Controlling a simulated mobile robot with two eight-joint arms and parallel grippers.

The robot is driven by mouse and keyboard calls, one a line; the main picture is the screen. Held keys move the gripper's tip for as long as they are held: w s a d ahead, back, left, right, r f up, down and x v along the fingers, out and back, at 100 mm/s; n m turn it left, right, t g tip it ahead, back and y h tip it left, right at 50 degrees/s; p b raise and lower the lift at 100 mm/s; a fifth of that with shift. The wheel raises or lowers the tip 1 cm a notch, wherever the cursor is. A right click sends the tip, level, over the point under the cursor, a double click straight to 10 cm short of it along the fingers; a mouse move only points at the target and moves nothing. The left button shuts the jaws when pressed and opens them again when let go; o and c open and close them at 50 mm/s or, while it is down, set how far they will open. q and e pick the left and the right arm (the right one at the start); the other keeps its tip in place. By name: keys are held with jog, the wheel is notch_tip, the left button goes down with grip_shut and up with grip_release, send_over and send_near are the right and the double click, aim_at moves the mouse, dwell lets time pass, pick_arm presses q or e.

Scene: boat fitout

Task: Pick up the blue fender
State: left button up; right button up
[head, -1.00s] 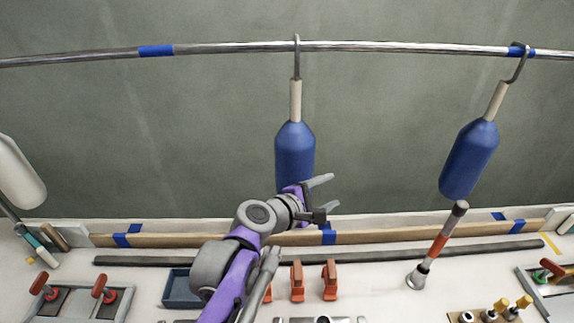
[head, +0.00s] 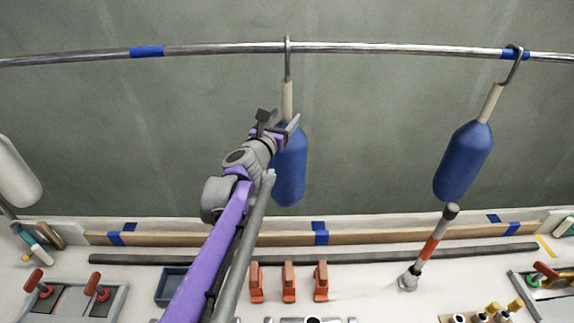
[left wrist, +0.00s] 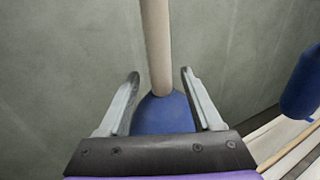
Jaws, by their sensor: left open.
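A blue fender (head: 290,172) with a cream upper stem hangs by a grey hook from the metal rail, left of a second blue fender (head: 464,160) hung the same way. My left gripper (head: 279,120) is at the top of the nearer-to-middle fender, just under its stem. In the left wrist view the open fingers (left wrist: 160,88) stand on either side of the cream stem (left wrist: 156,45), with gaps on both sides. The blue shoulder (left wrist: 160,112) shows behind and between them. The second fender also shows at the right edge there (left wrist: 302,82). My right gripper is not in view.
The metal rail (head: 220,47) with blue tape runs across the top. A white fender (head: 15,172) is at the far left. Below are a wooden strip (head: 400,236), several orange clamps, a blue tray (head: 172,286) and an upright red-banded tool (head: 430,246).

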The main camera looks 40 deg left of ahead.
pick_arm(q)
jog(key=x, duration=0.5)
jog(key=shift+f, duration=0.15)
jog(key=shift+s+d, duration=0.1)
jog(key=shift+s, duration=0.05)
jog(key=shift+c, duration=0.6)
grip_shut()
dwell(0.5)
